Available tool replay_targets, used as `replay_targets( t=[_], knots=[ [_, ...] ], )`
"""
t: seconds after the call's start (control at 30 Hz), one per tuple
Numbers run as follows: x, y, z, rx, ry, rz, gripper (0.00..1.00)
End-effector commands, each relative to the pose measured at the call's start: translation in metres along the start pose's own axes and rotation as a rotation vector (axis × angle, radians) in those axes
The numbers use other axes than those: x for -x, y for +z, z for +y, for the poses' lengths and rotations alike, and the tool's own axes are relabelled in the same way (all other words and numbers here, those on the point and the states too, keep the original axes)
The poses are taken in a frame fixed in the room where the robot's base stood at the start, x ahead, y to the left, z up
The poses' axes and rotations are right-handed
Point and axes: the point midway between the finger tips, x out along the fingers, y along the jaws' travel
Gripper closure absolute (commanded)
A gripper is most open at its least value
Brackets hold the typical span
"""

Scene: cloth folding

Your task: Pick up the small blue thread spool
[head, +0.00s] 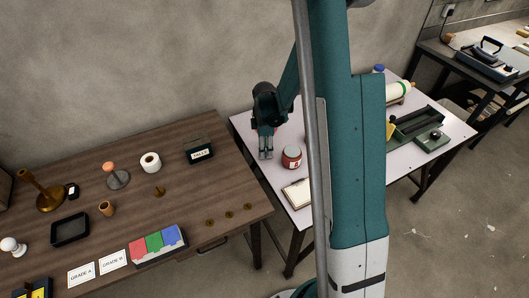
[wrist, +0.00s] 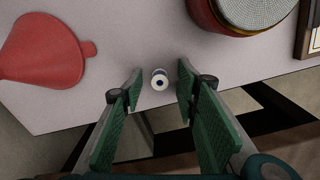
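A small spool (wrist: 160,79) with a pale round end and a dark blue centre shows in the wrist view. It sits at the white table's near edge in that view, between my fingertips with a gap on each side. My gripper (wrist: 160,88) is open, its green-padded fingers on either side of the spool, not visibly touching it. In the head view my gripper (head: 266,148) points down over the left part of the white table (head: 245,126). I cannot make out the spool in the head view.
A red-sided round tin (head: 291,157) stands right of my gripper, near a clipboard (head: 298,193). A red funnel-like piece (wrist: 45,48) lies left of the spool in the wrist view. A wooden table (head: 200,185) with several small items stands to the left.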

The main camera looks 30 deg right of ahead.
Motion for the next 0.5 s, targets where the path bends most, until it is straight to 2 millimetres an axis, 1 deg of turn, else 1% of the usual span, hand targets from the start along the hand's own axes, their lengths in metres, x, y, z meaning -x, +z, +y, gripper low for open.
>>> replay_targets(
  t=[0.17, 0.33, 0.5],
  knots=[
    [0.0000, 0.0000, 0.0000, 0.000, 0.000, 0.000, 0.69],
    [0.0000, 0.0000, 0.0000, 0.000, 0.000, 0.000, 0.90],
    [0.0000, 0.0000, 0.0000, 0.000, 0.000, 0.000, 0.90]
  ],
)
